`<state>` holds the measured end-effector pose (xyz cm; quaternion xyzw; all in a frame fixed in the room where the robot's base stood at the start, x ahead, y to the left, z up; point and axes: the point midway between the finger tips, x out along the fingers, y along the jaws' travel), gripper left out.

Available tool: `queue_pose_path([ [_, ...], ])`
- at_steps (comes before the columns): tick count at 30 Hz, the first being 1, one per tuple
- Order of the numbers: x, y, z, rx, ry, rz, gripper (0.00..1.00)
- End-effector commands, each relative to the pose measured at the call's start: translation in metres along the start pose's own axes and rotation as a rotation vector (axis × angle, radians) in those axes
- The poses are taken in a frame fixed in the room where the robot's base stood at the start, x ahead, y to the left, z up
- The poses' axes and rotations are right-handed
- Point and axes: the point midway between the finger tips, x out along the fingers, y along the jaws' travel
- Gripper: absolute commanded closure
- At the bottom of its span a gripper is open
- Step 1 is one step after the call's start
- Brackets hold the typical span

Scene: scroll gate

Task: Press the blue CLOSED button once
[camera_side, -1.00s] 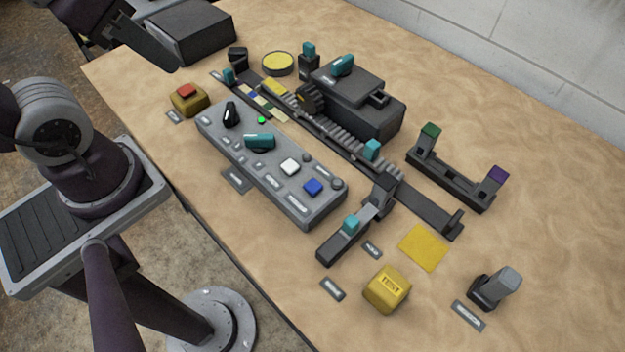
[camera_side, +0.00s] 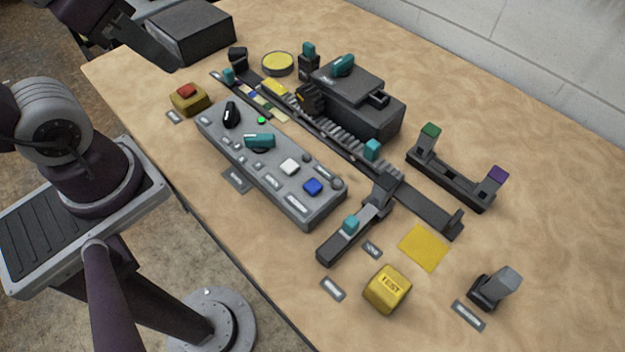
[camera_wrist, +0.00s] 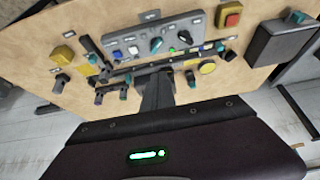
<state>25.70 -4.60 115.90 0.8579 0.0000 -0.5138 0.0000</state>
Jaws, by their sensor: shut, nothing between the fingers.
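The blue button (camera_side: 313,187) sits near the right end of the grey control panel (camera_side: 222,147), next to a white button (camera_side: 290,167). In the wrist view the blue button (camera_wrist: 118,54) is small and far off, on the panel beyond my gripper. Its label is too small to read. My gripper (camera_wrist: 157,78) shows as a dark shape in the lower middle of the wrist view, its fingers together and empty, well apart from the button.
The panel also holds a black knob (camera_side: 231,115), a teal knob (camera_side: 260,140) and a lit green lamp (camera_side: 261,120). A red button on a yellow box (camera_side: 188,104) stands left. A ribbed track (camera_side: 335,138) and dark housing (camera_side: 372,110) lie behind. A yellow block (camera_side: 387,290) stands in front.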

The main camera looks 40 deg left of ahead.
Motion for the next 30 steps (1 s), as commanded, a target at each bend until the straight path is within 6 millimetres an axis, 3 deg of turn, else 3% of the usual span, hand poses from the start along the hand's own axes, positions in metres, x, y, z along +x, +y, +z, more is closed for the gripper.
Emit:
queue_pose_path([
  [10, 0.001, 0.001, -0.004, 0.038, -0.037, -0.002, 1.00],
  [16, 0.021, 0.017, -0.030, 0.335, -0.279, -0.053, 1.00],
  [23, 0.077, 0.069, -0.059, 0.775, -0.520, -0.235, 1.00],
  [30, 0.139, 0.137, -0.052, 1.133, -0.606, -0.466, 1.00],
])
